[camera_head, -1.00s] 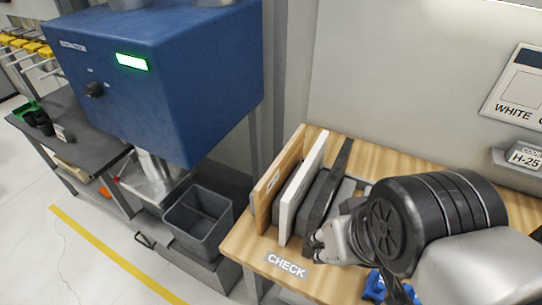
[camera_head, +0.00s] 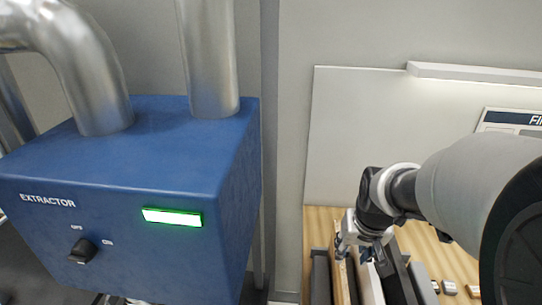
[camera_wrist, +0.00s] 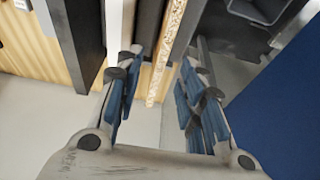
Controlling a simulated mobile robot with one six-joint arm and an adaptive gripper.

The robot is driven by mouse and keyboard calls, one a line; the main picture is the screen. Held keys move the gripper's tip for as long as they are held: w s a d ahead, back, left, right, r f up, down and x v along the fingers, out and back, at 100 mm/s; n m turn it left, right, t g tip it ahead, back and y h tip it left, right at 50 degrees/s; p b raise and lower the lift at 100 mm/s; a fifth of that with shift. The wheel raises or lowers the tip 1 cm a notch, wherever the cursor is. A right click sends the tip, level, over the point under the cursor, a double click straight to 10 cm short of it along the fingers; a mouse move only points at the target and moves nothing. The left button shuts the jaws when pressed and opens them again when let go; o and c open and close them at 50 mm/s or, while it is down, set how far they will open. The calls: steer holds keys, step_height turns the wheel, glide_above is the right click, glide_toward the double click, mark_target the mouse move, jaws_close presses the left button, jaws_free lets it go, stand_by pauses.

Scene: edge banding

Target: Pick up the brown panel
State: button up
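The brown panel (camera_head: 341,278) stands upright on edge in the rack on the wooden bench, left of the white panel (camera_head: 369,284). In the wrist view the brown panel (camera_wrist: 169,48) shows its speckled edge between my two fingers. My gripper (camera_head: 358,250) is over the tops of the panels, pointing down, and partly hides them. In the wrist view my gripper (camera_wrist: 161,58) is open, with blue pads on both fingers and a wide gap. The panel appears clear of the pads; whether the tips reach down beside it I cannot tell.
A dark panel (camera_head: 398,273) stands right of the white one. Grey rack dividers (camera_head: 320,275) stand close beside the panels. The blue extractor box (camera_head: 130,190) is at the left, and a wall is behind the bench. Small blocks (camera_head: 449,287) lie at the right.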

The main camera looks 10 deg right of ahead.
mark_target(344, 263)
steer(key=b+x, duration=0.2)
steer(key=x, duration=0.8)
steer(key=shift+a+f, duration=0.15)
steer(key=shift+f, duration=0.1)
steer(key=b+x, duration=0.1)
steer(key=x, duration=0.1)
steer(key=b+x, duration=0.1)
steer(key=x, duration=0.2)
steer(key=shift+w+a+f, duration=0.1)
steer(key=shift+a+f, duration=0.1)
steer(key=shift+a, duration=0.05)
steer(key=shift+c, duration=0.2)
jaws_close()
steer(key=shift+r, duration=0.1)
